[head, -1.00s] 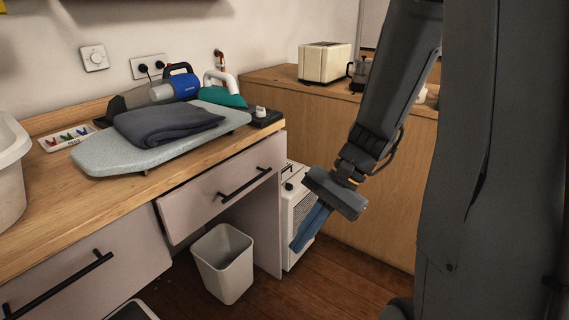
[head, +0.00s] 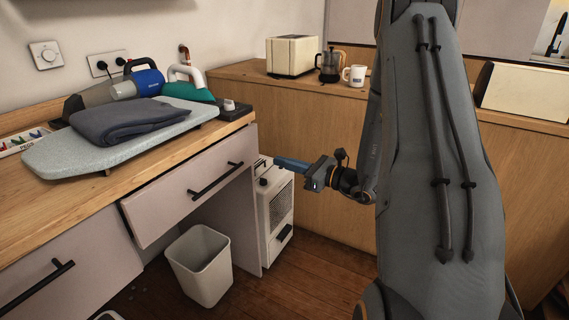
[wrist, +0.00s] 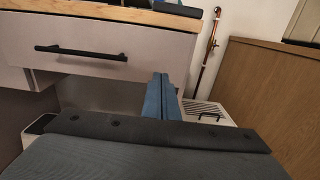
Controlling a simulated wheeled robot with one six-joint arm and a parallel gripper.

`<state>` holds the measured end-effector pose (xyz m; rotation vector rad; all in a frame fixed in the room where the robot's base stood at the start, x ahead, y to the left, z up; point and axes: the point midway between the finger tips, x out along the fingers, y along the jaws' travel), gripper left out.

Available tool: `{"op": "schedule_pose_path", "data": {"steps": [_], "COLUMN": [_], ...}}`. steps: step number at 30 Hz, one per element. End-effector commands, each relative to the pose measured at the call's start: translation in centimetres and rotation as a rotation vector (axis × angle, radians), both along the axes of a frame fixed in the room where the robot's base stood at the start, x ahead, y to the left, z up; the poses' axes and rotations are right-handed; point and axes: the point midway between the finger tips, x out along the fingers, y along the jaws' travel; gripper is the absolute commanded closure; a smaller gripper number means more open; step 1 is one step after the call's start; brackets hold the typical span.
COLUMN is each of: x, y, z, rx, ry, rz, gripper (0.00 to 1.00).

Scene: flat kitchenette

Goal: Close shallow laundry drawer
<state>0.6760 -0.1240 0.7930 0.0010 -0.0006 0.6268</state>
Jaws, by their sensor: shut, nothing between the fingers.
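The shallow drawer (head: 165,203) has a pale grey-pink front and a black bar handle (head: 215,180). It sits under the wooden counter, and its front stands a little proud of the cabinet. It also shows in the wrist view (wrist: 150,50), with the handle (wrist: 80,52) left of my fingers. My gripper (head: 278,162) has blue fingers pressed together, with nothing between them. It points left, level with the drawer, to the right of the handle and apart from it in the head view. In the wrist view my fingertips (wrist: 160,78) overlap the drawer's lower right part; contact cannot be told.
A white bin (head: 200,265) stands under the drawer. A white heater-like unit (head: 275,215) stands right of the cabinet side. An ironing board with a folded dark cloth (head: 130,121) lies on the counter (head: 60,205). A wooden cabinet (head: 320,130) closes off the back.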

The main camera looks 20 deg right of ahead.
Motion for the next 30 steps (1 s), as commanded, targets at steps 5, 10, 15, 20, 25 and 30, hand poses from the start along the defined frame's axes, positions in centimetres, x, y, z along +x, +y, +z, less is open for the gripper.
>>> {"op": "schedule_pose_path", "data": {"steps": [5, 10, 15, 20, 25, 30], "x": [2.9, 5.5, 7.4, 8.2, 8.4, 8.4], "y": [2.4, 4.3, 5.5, 6.1, 6.2, 6.2], "z": [0.0, 0.1, 0.0, 0.0, 0.0, 0.0], "rx": [-0.001, -0.001, -0.001, -0.001, -0.001, -0.001], "ry": [-0.001, -0.002, 0.0, 0.001, 0.001, 0.0], "rz": [0.006, 0.006, 0.003, 0.002, 0.001, 0.001], "gripper": [1.0, 1.0, 1.0, 1.0, 1.0, 1.0]}}
